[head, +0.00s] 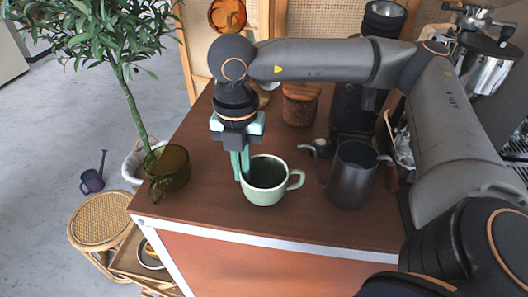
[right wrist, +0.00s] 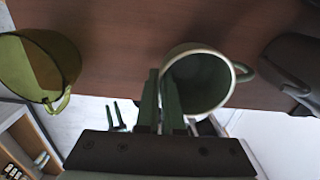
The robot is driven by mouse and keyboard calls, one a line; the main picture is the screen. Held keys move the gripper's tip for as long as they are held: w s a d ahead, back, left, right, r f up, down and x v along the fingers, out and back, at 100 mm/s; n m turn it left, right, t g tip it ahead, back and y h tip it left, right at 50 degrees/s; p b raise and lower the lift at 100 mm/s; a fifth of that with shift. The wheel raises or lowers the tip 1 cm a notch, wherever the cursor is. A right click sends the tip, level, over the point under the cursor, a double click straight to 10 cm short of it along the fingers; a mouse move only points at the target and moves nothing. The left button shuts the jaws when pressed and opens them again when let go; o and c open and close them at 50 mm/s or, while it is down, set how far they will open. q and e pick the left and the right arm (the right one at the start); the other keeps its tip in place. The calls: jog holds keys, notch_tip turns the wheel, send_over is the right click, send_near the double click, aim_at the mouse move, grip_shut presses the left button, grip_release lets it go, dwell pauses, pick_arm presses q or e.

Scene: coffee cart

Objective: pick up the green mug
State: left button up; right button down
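The pale green mug (head: 265,190) stands upright on the brown cart top, its handle pointing right. In the right wrist view the mug (right wrist: 205,82) shows its dark inside and light rim. My right gripper (head: 241,172) points down at the mug's left side. In the right wrist view its two green fingers (right wrist: 165,90) lie close together on either side of the left wall, one outside and one inside, and look shut on it. I cannot tell whether the mug's base touches the cart. My left gripper is not in view.
An olive glass mug (head: 170,170) stands left of the green mug, near the cart top's (head: 220,222) left edge. A dark grey pitcher (head: 351,175) stands close to the right of its handle. A brown canister (head: 300,104) and coffee machine parts are behind.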

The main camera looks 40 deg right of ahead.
jog(key=shift+r, duration=0.1)
jog(key=shift+r, duration=0.3)
notch_tip(320, 180, up, 2)
jog(key=shift+r, duration=0.1)
jog(key=s+a+r, duration=1)
dwell(0.4)
